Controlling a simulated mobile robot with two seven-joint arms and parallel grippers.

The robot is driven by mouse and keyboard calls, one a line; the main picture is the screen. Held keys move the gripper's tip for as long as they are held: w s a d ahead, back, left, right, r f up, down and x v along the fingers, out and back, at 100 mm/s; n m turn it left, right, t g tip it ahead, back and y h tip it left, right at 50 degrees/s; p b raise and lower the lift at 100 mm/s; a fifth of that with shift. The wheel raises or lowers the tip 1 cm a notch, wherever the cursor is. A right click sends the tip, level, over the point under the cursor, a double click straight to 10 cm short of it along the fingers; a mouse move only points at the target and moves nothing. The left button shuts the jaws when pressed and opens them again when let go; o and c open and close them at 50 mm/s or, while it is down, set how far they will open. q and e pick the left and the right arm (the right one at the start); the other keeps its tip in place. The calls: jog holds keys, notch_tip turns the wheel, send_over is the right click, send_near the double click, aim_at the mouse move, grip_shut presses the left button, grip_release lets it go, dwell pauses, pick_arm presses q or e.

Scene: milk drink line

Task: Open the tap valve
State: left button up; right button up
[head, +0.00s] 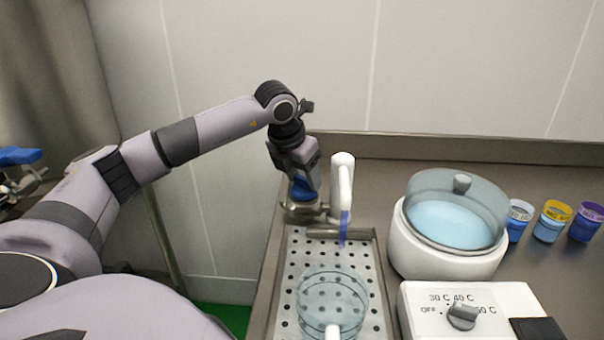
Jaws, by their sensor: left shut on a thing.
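The metal tap body (325,233) lies at the far end of the drain tray, just below the gripper. A white upright part (342,180) with a blue strip below it stands just right of the gripper.
A clear jug (332,298) stands on the perforated drain tray (368,262). To the right are a white lidded pot (445,262), a white dial unit (425,308) and blue cups (550,228).

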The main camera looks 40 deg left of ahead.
aim_at(296, 201)
pick_arm(q)
jog(key=shift+n, duration=0.6)
jog(key=shift+r+y, duration=0.1)
jog(key=shift+y, duration=0.2)
jog(key=o, duration=1)
jog(key=shift+o, duration=0.2)
jog(key=v, duration=0.7)
